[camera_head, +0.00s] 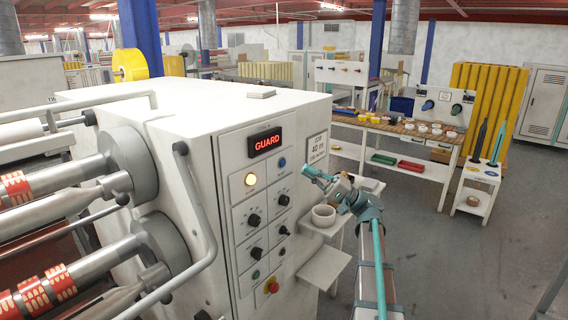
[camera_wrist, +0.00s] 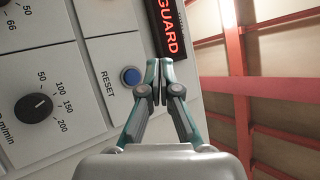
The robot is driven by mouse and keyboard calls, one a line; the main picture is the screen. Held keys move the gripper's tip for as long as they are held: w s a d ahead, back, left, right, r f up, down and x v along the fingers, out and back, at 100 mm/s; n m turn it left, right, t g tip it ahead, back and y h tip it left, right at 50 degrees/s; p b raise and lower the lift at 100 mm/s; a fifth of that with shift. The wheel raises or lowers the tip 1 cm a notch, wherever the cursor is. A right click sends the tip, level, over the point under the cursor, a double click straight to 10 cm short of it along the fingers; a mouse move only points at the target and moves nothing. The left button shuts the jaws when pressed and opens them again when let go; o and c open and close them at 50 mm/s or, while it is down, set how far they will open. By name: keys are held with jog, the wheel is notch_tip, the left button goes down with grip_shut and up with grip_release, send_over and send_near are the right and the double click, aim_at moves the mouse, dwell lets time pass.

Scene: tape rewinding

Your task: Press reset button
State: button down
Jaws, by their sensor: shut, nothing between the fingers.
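The blue reset button (camera_wrist: 131,76), round with a grey collar, sits on the white control panel and has the label RESET beside it in the wrist view. In the head view the blue button (camera_head: 282,162) is at the upper right of the panel. My gripper (camera_wrist: 159,64) is shut and empty, its fingertips together just right of the button in the wrist view. In the head view my gripper (camera_head: 306,171) is right of the panel, near the button. The fingertips look apart from the button; the exact gap cannot be told.
The red GUARD display (camera_head: 265,143) is lit above the button. A yellow lamp (camera_head: 250,179), several black knobs (camera_head: 254,220) and a red stop button (camera_head: 273,287) share the panel. Open floor lies to the right.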

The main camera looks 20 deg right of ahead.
aim_at(283, 163)
jog(key=shift+w+a, duration=0.45)
jog(key=shift+w, duration=0.3)
jog(key=shift+w+a, duration=0.4)
jog(key=shift+w, duration=0.35)
jog(key=shift+w+a, duration=0.45)
jog(key=shift+w, duration=0.3)
jog(key=shift+w+b, duration=0.1)
jog(key=shift+b, duration=0.25)
jog(key=shift+w+a, duration=0.2)
jog(key=shift+w, duration=0.1)
jog(key=shift+w+a+b, duration=0.2)
jog(key=shift+w+b, duration=0.1)
jog(key=shift+b, duration=0.1)
jog(key=shift+s, duration=0.1)
dwell(0.4)
jog(key=shift+s+d, duration=0.4)
jog(key=shift+s, duration=0.2)
jog(key=shift+s, duration=0.1)
